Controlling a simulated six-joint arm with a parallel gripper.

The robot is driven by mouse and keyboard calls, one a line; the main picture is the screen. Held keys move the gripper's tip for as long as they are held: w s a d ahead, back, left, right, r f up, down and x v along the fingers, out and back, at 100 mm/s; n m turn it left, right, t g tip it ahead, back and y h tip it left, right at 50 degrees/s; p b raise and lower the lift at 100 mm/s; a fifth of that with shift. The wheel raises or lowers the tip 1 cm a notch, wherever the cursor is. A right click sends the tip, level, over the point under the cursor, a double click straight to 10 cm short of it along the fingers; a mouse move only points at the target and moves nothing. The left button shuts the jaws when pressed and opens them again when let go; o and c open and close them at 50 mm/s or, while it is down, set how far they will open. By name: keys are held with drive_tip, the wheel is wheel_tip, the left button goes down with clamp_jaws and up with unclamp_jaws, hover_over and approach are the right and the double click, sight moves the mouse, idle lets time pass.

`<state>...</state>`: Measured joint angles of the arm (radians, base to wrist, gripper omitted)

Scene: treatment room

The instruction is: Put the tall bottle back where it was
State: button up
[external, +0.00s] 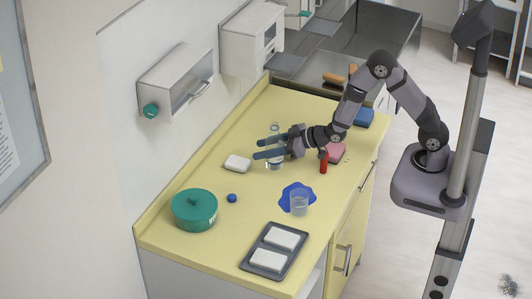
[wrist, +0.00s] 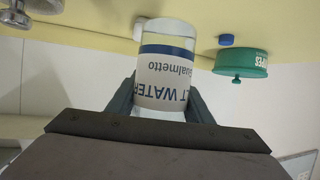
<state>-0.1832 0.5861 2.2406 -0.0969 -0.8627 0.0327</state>
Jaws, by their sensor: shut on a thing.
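The tall bottle is clear, with a white label and a dark blue band. In the external view the bottle (external: 276,164) is upright on or just above the yellow counter, partly hidden by my fingers. My gripper (external: 258,148) reaches in from the right, with one finger on each side of the bottle. In the wrist view my gripper (wrist: 160,88) is shut on the bottle (wrist: 166,67), and the label's text reads upside down. I cannot tell whether the bottle's base touches the counter.
A clear cup (external: 299,203) stands at a blue patch (external: 286,193). A red item (external: 323,162) and pink sponge (external: 336,152) lie right; a grey tray (external: 251,268) is in front.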

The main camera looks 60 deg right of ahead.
drive_tip(key=shift+f+p, duration=0.5)
drive_tip(key=shift+f, duration=2.05)
drive_tip(key=shift+f, duration=0.2)
drive_tip(key=o, duration=1.2)
drive_tip(key=shift+r, duration=0.15)
drive_tip(key=shift+r, duration=0.15)
drive_tip(key=shift+s+d, duration=0.1)
drive_tip(key=shift+s, duration=0.2)
drive_tip(key=v, duration=0.9)
drive_tip(key=shift+r+p, duration=0.2)
drive_tip(key=shift+p, duration=0.2)
